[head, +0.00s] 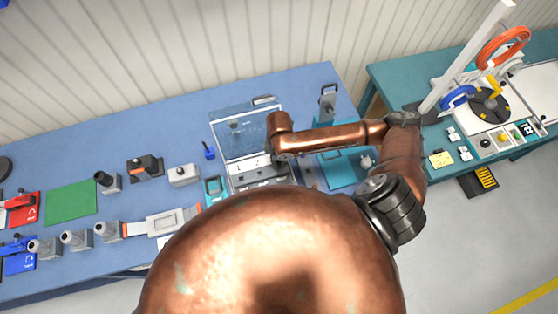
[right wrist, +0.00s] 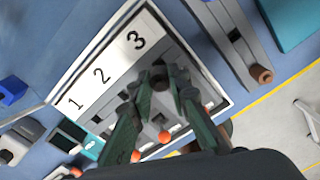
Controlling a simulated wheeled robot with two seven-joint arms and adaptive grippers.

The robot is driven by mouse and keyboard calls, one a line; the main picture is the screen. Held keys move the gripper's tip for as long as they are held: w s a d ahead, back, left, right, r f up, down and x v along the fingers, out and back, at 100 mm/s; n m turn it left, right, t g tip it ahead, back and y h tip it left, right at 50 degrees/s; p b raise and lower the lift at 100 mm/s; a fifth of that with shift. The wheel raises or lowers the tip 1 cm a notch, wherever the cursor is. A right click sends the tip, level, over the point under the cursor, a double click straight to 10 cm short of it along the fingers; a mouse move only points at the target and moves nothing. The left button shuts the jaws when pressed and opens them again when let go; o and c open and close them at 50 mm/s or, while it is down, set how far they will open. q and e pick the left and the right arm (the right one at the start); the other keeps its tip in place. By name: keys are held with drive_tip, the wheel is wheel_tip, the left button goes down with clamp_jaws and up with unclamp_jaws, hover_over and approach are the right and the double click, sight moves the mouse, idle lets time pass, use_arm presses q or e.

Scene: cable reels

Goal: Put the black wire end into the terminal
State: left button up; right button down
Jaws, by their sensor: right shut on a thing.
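The terminal (right wrist: 100,72) is a grey block with a white strip numbered 1, 2, 3 and orange round parts along its other side. It also shows in the head view (head: 252,162), partly covered by my right arm. My right gripper (right wrist: 168,84) is over the terminal near number 3, its two dark green fingers closed together. A small dark piece, seemingly the black wire end (right wrist: 159,70), shows at the fingertips. Whether its tip is above or inside an opening cannot be told. In the head view the fingertips are hidden behind my arm. My left gripper is out of view.
A clear upright panel (head: 243,135) stands behind the terminal. A grey bar with a brown round end (right wrist: 262,74) lies beside it. A green mat (head: 72,203) and several small grey devices are to the left. A second bench with an orange reel (head: 503,46) is right.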

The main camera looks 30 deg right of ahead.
sight(279, 162)
drive_tip(key=shift+p, duration=0.45)
drive_tip(key=shift+f, duration=0.2)
drive_tip(key=shift+f, duration=0.6)
idle(0.5)
drive_tip(key=shift+f+b, duration=0.35)
drive_tip(key=shift+f, duration=0.4)
